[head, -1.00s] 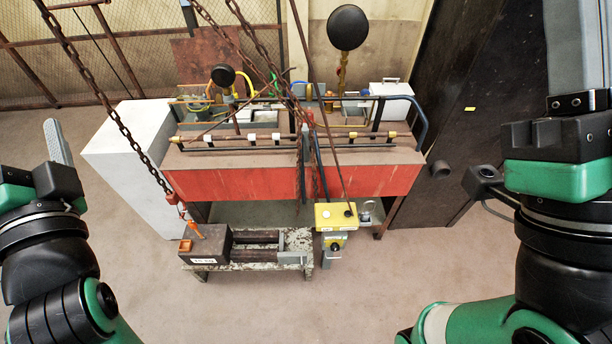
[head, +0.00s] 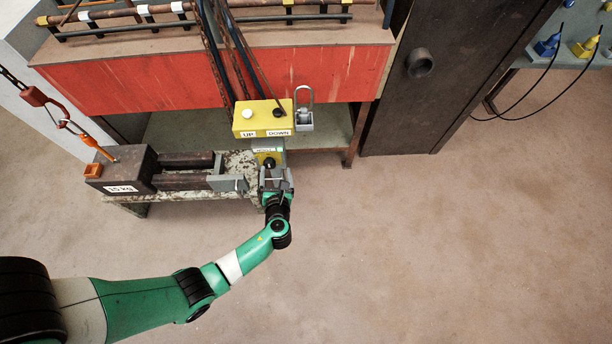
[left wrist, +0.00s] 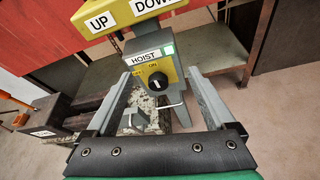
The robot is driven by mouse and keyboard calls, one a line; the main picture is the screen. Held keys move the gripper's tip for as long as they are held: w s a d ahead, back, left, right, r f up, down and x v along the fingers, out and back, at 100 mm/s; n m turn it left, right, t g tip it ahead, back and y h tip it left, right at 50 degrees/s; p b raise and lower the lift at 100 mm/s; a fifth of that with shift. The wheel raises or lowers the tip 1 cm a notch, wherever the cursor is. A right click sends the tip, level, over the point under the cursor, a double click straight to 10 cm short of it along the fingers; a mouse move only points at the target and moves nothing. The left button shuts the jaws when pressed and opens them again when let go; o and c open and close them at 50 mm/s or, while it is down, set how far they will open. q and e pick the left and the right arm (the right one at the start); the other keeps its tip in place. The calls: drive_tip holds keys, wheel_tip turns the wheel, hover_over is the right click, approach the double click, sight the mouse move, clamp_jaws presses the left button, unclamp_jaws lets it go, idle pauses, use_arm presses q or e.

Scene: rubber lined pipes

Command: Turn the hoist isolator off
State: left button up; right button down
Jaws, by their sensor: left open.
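The hoist isolator (head: 268,150) is a small yellow-faced grey box with a black round knob, below the yellow UP/DOWN box (head: 262,117). In the left wrist view, its black knob (left wrist: 158,82) sits under a HOIST label (left wrist: 146,57) with a green patch at its right end. Small "ON" lettering shows above the knob; its exact setting is hard to read. My left gripper (head: 276,178) is in front of the isolator, open, with one finger on each side of the knob in the left wrist view and nothing held. My right gripper is out of view.
A worn bench (head: 236,162) with a dark weight block (head: 122,170) and rusty bars stands left of the isolator. A padlock-like grey item (head: 304,117) is beside the yellow box. Floor to the right is clear.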

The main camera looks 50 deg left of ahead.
use_arm(q)
drive_tip(key=b, duration=0.3)
approach(269, 166)
drive_tip(key=d, duration=0.1)
drive_tip(key=shift+g, duration=0.3)
drive_tip(key=b+x, duration=0.6)
drive_tip(key=x, duration=0.4)
drive_tip(key=shift+a+f, duration=0.1)
drive_tip(key=shift+w+a+b, duration=0.25)
drive_tip(key=shift+a+b, duration=0.1)
drive_tip(key=shift+a, duration=0.05)
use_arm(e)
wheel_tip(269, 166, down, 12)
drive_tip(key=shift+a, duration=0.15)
use_arm(q)
drive_tip(key=shift+c, duration=0.3)
drive_tip(key=c, duration=1.3)
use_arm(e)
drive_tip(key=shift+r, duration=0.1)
